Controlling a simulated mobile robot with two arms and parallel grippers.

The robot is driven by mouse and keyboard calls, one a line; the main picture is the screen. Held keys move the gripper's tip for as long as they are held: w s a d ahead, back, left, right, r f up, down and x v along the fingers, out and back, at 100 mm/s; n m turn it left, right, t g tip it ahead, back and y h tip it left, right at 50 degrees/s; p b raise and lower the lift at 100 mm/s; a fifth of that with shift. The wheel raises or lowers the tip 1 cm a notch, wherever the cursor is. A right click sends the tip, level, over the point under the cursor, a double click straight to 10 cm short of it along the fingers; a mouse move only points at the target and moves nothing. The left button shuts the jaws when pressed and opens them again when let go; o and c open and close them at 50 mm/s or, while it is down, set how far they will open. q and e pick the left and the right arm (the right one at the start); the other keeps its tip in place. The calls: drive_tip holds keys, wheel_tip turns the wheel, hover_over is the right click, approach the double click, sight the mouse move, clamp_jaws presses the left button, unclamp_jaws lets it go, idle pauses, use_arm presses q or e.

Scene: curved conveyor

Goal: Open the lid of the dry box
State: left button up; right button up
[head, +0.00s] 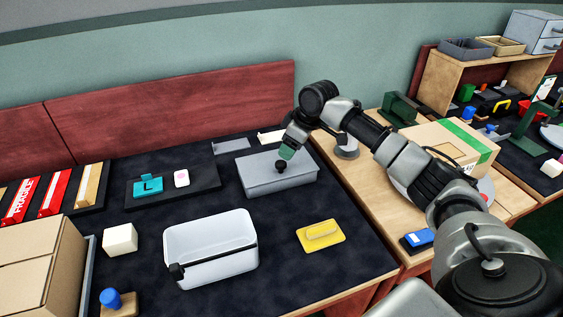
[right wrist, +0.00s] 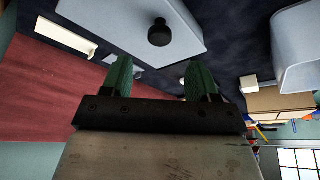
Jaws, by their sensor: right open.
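A low grey box with a flat lid (head: 262,181), which I take for the dry box, stands near the back right of the dark table. A round black knob (head: 281,166) sits on its lid, which looks closed. The pale lid (right wrist: 110,14) and the knob (right wrist: 158,33) also show in the right wrist view. My right gripper (head: 286,153) is just above the knob, with green fingers. In the right wrist view the gripper (right wrist: 160,75) is open and empty, with the knob beyond the fingertips and roughly centred between them. My left gripper is not in view.
An open white bin (head: 210,248) stands in front of the grey box. A dark tray (head: 172,187) with small items is at left. A cardboard box (head: 440,150) stands on the wooden table at right.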

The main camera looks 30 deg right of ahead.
sight(281, 163)
drive_tip(key=x, duration=0.7)
drive_tip(key=shift+f, duration=0.15)
clamp_jaws()
